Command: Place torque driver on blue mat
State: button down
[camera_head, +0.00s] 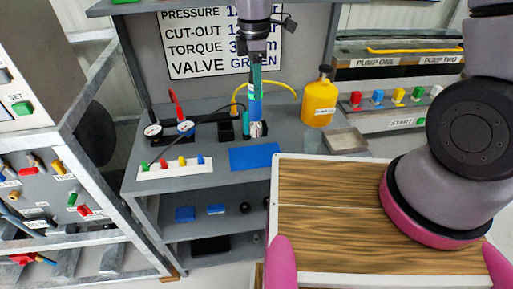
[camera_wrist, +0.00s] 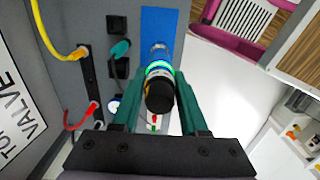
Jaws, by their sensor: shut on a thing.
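The torque driver (camera_head: 256,95) is upright in my gripper (camera_head: 257,72), with a blue and green body and a silver lower end. In the wrist view my gripper (camera_wrist: 160,108) has its two teal fingers closed on either side of the driver (camera_wrist: 159,90), whose black cap and lit green ring face the camera. The blue mat (camera_head: 254,157) lies flat on the grey bench, below and in front of the driver in the head view. In the wrist view the mat (camera_wrist: 160,20) shows behind the driver's far end. I cannot tell any contact between them.
Black holders (camera_head: 226,130) with a teal-handled tool (camera_head: 246,124) stand behind the mat. Gauges (camera_head: 186,127) and a white strip of coloured plugs (camera_head: 175,168) are to the left. A yellow bottle (camera_head: 320,100) and a grey tray (camera_head: 345,141) are to the right.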

aim_at(256, 115)
jog(key=shift+w+f, duration=0.1)
jog(key=shift+w, duration=0.15)
notch_tip(256, 115, down, 10)
jog(key=shift+w+r, duration=0.1)
jog(key=shift+c, duration=2.2)
grip_release()
notch_tip(256, 115, up, 12)
jog(key=shift+r, duration=0.1)
